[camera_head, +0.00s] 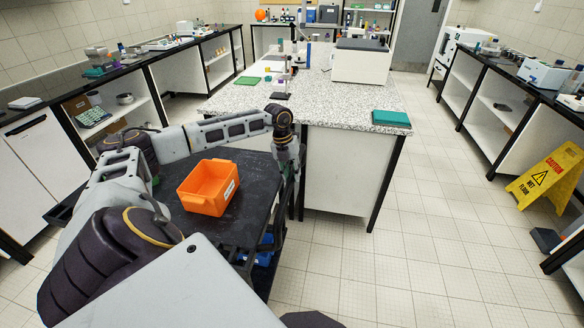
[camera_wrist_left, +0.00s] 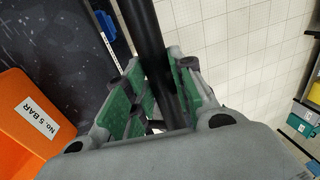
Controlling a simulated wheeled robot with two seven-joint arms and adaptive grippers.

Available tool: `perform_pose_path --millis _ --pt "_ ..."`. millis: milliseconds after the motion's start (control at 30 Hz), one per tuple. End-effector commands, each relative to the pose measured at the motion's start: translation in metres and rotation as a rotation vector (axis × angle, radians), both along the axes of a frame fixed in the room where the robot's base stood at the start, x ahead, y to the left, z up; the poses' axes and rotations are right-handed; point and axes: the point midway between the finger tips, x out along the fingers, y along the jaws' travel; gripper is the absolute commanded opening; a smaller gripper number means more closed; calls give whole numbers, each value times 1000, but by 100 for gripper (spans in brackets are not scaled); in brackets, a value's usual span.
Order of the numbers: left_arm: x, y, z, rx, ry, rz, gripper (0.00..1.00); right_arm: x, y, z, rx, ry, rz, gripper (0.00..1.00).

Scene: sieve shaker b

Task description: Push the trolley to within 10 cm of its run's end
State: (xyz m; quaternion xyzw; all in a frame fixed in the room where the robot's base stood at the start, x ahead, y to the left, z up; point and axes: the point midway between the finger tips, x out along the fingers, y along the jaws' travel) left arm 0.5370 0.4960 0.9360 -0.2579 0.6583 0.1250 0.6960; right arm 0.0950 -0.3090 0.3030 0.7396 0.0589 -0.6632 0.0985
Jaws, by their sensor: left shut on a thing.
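The trolley (camera_head: 255,185) stands at the left of centre, with a black top shelf and a lower shelf beneath it. An orange bin (camera_head: 208,188) sits on its top shelf; in the left wrist view the bin (camera_wrist_left: 25,120) carries a "NO. 5 BAR" label. My left arm reaches across the trolley, and my left gripper (camera_head: 290,172) is at its right side. In the left wrist view, the green-padded fingers (camera_wrist_left: 158,95) are shut around a black bar of the trolley (camera_wrist_left: 145,35). My right gripper does not show.
A speckled-top island bench (camera_head: 345,112) stands close beyond and right of the trolley. A left wall bench (camera_head: 110,75) runs along the left. Tiled floor is open on the right, with a yellow wet-floor sign (camera_head: 548,180) near the right bench.

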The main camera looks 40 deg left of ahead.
Motion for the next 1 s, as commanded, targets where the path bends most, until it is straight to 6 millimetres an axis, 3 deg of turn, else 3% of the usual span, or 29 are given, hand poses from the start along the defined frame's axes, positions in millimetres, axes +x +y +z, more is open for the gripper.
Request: perform_pose_path --millis 33,67,233,667,1000 --pt "1 -1 2 -2 -5 0 0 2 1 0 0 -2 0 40" --pt "1 -1 2 -2 -5 0 26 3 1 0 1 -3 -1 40" --pt "1 -1 1 -1 -3 -1 46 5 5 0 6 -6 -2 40" --pt "0 0 3 -1 -2 -1 46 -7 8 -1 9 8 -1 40" --pt "-2 5 35 -1 -3 -1 46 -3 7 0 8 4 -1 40"
